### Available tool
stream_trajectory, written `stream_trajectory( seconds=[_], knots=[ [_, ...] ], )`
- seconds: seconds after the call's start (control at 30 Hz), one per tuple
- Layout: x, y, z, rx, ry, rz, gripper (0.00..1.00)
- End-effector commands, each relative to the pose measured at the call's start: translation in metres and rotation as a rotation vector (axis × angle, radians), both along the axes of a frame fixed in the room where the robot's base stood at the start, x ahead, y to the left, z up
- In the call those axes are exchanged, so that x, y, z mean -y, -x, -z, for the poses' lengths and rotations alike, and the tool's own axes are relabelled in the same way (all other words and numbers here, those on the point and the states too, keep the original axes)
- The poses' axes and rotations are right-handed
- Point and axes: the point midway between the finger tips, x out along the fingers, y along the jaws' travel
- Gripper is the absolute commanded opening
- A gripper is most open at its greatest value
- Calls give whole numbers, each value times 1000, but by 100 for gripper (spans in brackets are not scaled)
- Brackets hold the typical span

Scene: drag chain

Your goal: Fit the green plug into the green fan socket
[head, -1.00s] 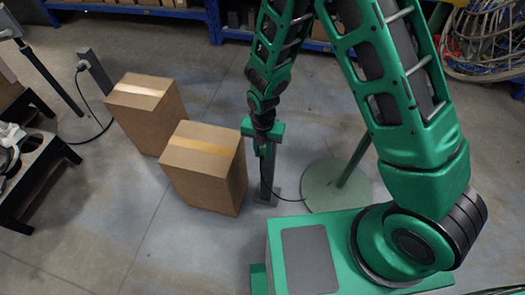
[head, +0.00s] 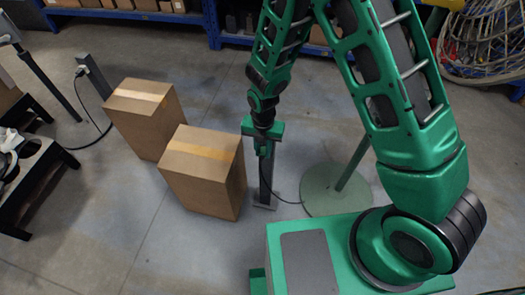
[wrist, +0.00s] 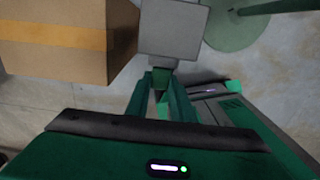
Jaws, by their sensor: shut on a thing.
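My gripper (head: 264,148) hangs close to a grey post (head: 266,180) that stands on the floor. In the wrist view its two fingers (wrist: 161,100) are shut on the green plug (wrist: 161,77). The plug's tip faces the grey block-shaped top of the post (wrist: 172,30), close to it. I cannot tell whether they touch. A black cable (head: 287,201) runs from near the post toward the round green base (head: 320,203) of a stand. The green socket's opening is not clear in either view.
Two cardboard boxes (head: 145,118) (head: 202,178) stand left of the post; the nearer one is close to it. Another grey post (head: 94,75) with a plug and cable stands at the far left. A black stand (head: 32,180) is at the left edge. Blue shelving lines the back.

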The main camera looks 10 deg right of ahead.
Motion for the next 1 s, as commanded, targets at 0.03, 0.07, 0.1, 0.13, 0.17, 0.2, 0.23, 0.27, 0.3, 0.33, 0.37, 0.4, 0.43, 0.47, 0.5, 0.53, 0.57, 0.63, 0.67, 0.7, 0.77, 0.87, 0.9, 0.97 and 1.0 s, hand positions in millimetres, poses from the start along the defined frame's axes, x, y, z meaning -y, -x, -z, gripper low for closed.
stream_trajectory(
  seconds=[0.03,0.07,0.1,0.13,0.17,0.2,0.23,0.27,0.3,0.33,0.37,0.4,0.43,0.47,0.5,0.53,0.57,0.63,0.67,0.7,0.77,0.87,0.9,0.97,1.0],
  knots=[
    [0,-1,0,0,0,0,0],
    [1,-2,0,0,0,0,0],
    [1,-3,0,1,0,0,0],
    [1,-3,0,1,-1,0,0],
    [1,-3,0,1,-1,0,0],
    [1,-3,0,1,0,0,30],
    [1,-3,0,1,0,0,38],
    [1,-3,0,1,0,0,43],
    [1,-3,0,1,0,0,43],
    [1,-3,0,1,0,0,43],
    [1,-3,0,1,0,0,43],
    [1,-3,0,1,0,0,43],
    [1,-3,0,1,0,-1,43],
    [1,-3,0,0,0,-1,43],
    [1,-3,0,0,0,-1,43],
    [1,-3,0,0,0,-1,43],
    [1,-3,-1,0,0,-1,43],
    [1,-3,-4,1,-1,-1,43],
    [0,-3,-6,1,-1,-1,43],
    [1,-3,-9,1,-1,-1,43],
    [1,-3,-17,2,-2,-1,43],
    [0,-3,-33,3,-1,-1,43],
    [0,-4,-40,4,-2,-1,43],
    [0,-4,-51,4,-2,-1,43],
    [0,-4,-58,3,-2,-1,43]
  ],
)
